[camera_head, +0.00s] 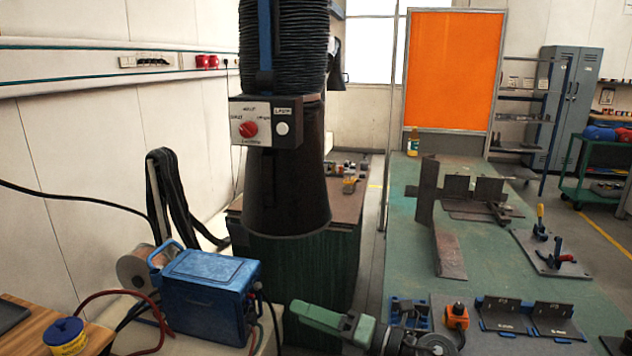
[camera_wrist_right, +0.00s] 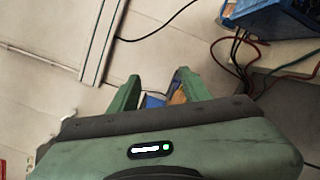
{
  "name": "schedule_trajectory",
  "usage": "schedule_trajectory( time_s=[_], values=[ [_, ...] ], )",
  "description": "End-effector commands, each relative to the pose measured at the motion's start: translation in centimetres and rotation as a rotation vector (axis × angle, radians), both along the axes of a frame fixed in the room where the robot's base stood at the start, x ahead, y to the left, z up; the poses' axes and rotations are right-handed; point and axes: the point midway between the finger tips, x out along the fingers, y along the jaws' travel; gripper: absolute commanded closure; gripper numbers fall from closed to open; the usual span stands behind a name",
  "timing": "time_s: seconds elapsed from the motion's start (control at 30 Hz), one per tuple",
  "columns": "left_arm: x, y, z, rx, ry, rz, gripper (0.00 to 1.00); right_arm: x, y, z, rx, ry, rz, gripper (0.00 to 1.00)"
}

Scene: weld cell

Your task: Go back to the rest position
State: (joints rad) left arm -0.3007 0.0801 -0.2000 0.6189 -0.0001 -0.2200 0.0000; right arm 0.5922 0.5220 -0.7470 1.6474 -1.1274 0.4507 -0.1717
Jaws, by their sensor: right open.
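My right gripper (camera_head: 318,318) shows at the bottom middle of the head view, green, its fingers pointing left towards the blue welding machine (camera_head: 208,290). In the right wrist view its two green fingers (camera_wrist_right: 156,88) stand apart with nothing held between them. A blue and brown patch shows beyond the fingers, too small to name. My left gripper is not in the head view.
A green welding table (camera_head: 393,240) on the right holds steel plates (camera_head: 448,250), clamps (camera_head: 552,260) and blue angle fixtures (camera_head: 530,318). A fume extraction hood (camera_head: 290,205) hangs in the middle. Red hoses (camera_head: 95,300) and a wire spool (camera_head: 135,268) lie by the machine.

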Motion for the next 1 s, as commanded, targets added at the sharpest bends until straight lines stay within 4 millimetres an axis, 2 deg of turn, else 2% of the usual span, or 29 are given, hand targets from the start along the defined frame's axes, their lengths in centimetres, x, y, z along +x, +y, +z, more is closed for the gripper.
schedule_trajectory(
  time_s=[0.07, 0.17, 0.27, 0.37, 0.4, 0.47, 0.5, 0.63, 0.7, 0.8, 1.0],
  values=[
    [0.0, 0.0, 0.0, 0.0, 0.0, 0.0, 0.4, -0.2, -0.7, 1.8, 0.236, 0.108, -0.13, 0.52],
    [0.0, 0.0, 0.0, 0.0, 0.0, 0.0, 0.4, 0.2, -3.8, 2.6, 0.505, 0.274, -0.323, 0.52],
    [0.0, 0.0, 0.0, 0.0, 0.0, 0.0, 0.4, 0.1, -8.3, 0.8, 0.74, 0.475, -0.536, 0.52],
    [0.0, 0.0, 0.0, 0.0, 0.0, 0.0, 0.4, -1.3, -13.1, -3.3, 0.933, 0.703, -0.766, 0.52],
    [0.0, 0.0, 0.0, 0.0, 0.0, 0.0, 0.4, -2.4, -14.9, -5.4, 0.998, 0.8, -0.86, 0.52],
    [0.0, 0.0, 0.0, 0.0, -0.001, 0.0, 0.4, -4.7, -17.2, -8.8, 1.077, 0.946, -1.001, 0.52],
    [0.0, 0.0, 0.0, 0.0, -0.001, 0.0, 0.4, -6.5, -18.4, -11.0, 1.118, 1.04, -1.09, 0.52],
    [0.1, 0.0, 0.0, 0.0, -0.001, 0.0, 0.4, -13.0, -20.9, -16.8, 1.196, 1.31, -1.34, 0.52],
    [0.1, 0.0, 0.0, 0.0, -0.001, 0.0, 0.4, -16.1, -21.5, -18.9, 1.21, 1.421, -1.441, 0.52],
    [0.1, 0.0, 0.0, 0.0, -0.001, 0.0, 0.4, -20.1, -21.9, -20.8, 1.212, 1.551, -1.556, 0.52],
    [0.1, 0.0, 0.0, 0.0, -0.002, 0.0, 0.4, -26.9, -22.0, -23.0, 1.185, 1.752, -1.732, 0.52]
  ],
)
